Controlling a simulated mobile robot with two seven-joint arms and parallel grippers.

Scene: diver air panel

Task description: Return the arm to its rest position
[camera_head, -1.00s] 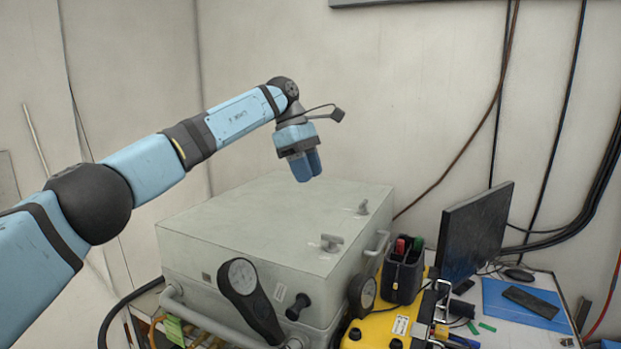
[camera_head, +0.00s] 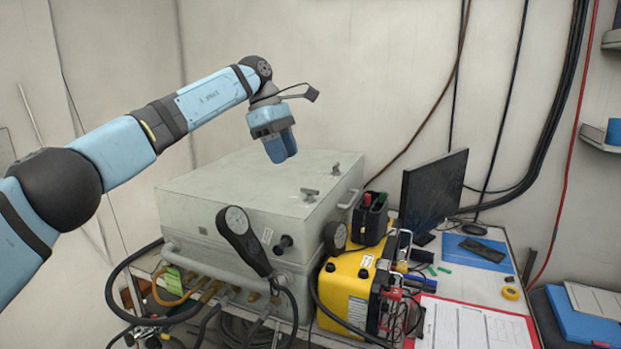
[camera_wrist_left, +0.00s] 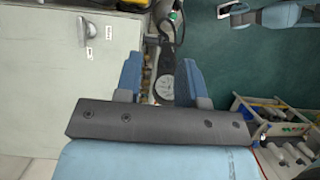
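My left arm (camera_head: 110,155) comes in from the left, stretched out and bent down at the wrist. My left gripper (camera_head: 280,152) hangs with its blue fingers pointing down, over or in front of the grey air panel case (camera_head: 235,185) as the head view shows it. In the left wrist view the two fingers of the gripper (camera_wrist_left: 160,80) stand apart with nothing held between them. A blue arm part (camera_wrist_left: 280,15) shows at the top right of the wrist view.
A yellow unit (camera_head: 345,285), a dark caddy (camera_head: 370,222) and a monitor (camera_head: 430,192) stand to the right. A red clipboard (camera_head: 470,325) lies on the bench. Open air surrounds the left gripper.

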